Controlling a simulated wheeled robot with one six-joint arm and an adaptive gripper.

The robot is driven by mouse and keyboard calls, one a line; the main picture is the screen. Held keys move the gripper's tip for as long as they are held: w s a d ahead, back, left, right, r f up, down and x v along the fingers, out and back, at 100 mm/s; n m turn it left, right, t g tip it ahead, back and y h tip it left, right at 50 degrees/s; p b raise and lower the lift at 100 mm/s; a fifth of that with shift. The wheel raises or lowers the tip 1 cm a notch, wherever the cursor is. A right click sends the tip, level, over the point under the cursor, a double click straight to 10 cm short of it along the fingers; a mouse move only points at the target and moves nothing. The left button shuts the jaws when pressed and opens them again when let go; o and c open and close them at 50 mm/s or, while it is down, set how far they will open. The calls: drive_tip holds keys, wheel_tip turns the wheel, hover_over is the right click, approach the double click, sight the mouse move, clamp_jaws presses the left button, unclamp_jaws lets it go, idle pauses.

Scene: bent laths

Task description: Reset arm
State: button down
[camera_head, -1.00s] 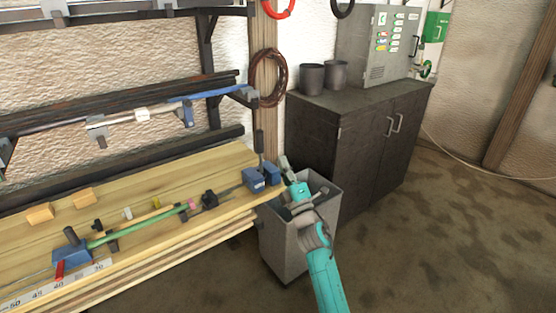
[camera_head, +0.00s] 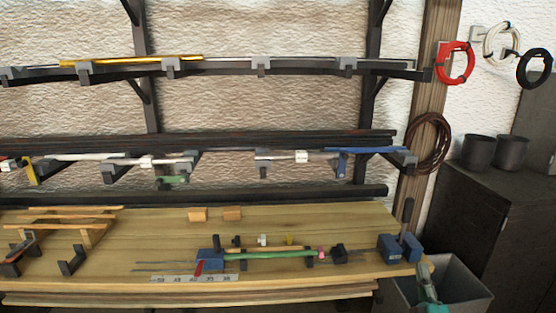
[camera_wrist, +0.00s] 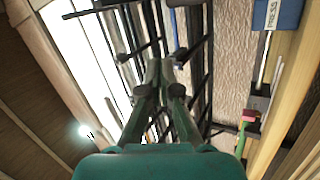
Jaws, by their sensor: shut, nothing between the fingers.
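My gripper (camera_head: 422,268) shows at the lower right of the head view, in front of the left part of the grey bin and close to the right end of the workbench. Most of my arm is out of view there. In the wrist view its two dark fingers (camera_wrist: 162,70) come together, shut, with nothing held between them. Whether it touches the bin cannot be told.
A wooden workbench (camera_head: 330,220) carries a green lath (camera_head: 270,255) and blue clamp blocks (camera_head: 390,247). The grey bin (camera_head: 465,292) stands at its right end beside a dark cabinet (camera_head: 475,205). Wall racks (camera_head: 300,70) hold rods above the bench.

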drive_tip(key=s+a+f+m+g+y, duration=0.1)
drive_tip(key=s+a+f+m, duration=0.1)
drive_tip(key=s+a+f, duration=0.45)
drive_tip(key=s+a+f+m+g, duration=0.2)
drive_tip(key=s+a+f+m, duration=0.15)
drive_tip(key=s, duration=0.65)
drive_tip(key=s+a+f+m+g+y, duration=0.1)
drive_tip(key=s+a+f+m, duration=0.1)
drive_tip(key=s+a+f, duration=0.35)
drive_tip(key=s+a+r+m+g+y, duration=0.1)
drive_tip(key=s+a+m+g, duration=0.1)
drive_tip(key=s, duration=1.2)
drive_tip(key=s+a+r+m+g, duration=0.1)
drive_tip(key=s+m, duration=0.3)
drive_tip(key=s, duration=1)
drive_tip(key=shift+a+r+g+y, duration=0.15)
drive_tip(key=shift+a+g+y, duration=0.25)
drive_tip(key=shift+g, duration=0.5)
